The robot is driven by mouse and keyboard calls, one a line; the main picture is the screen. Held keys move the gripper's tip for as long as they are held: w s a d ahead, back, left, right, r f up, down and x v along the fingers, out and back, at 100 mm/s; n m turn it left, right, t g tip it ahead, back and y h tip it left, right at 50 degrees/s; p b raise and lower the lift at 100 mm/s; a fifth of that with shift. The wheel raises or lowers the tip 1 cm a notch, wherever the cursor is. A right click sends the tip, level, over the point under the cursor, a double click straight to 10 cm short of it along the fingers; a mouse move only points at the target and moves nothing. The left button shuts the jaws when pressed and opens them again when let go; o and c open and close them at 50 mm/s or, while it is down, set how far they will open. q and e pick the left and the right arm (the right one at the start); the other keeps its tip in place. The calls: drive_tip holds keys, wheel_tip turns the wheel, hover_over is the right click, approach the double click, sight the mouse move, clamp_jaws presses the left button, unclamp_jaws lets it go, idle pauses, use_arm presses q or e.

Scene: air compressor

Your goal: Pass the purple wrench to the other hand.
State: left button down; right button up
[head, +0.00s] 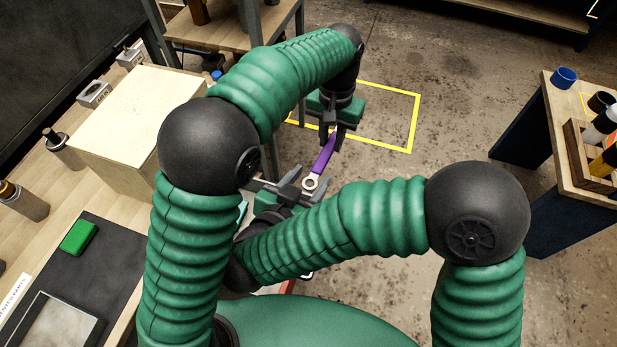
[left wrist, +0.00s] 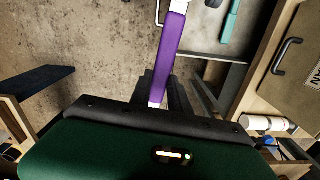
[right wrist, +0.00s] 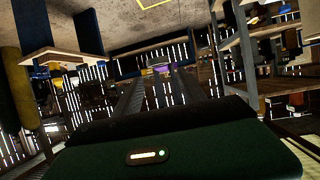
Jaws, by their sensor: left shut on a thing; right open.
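The purple wrench (head: 322,155) hangs in the air between my two grippers, with its silver ring end pointing down and left in the head view. My left gripper (head: 336,127) is shut on the far end of its purple handle. The wrench also runs up from the jaws in the left wrist view (left wrist: 172,45). My right gripper (head: 301,186) is open, its fingers close beside the ring end; I cannot tell whether they touch it. In the right wrist view a small purple patch (right wrist: 165,70) shows between the open fingers.
A wooden workbench at the left carries a pale box (head: 135,125), a green block (head: 79,237) and a dark mat (head: 110,262). Yellow tape (head: 415,120) marks open floor.

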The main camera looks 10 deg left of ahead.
sight(322, 165)
use_arm(q)
drive_tip(key=shift+d, duration=0.1)
use_arm(e)
drive_tip(key=x, duration=0.7)
drive_tip(key=shift+w+d, duration=0.15)
drive_tip(key=shift+d, duration=0.05)
use_arm(q)
drive_tip(key=shift+r, duration=0.1)
drive_tip(key=shift+s, duration=0.1)
use_arm(e)
drive_tip(key=shift+c, duration=0.2)
clamp_jaws()
use_arm(q)
drive_tip(key=c, duration=1.1)
unclamp_jaws()
drive_tip(key=shift+c, duration=0.2)
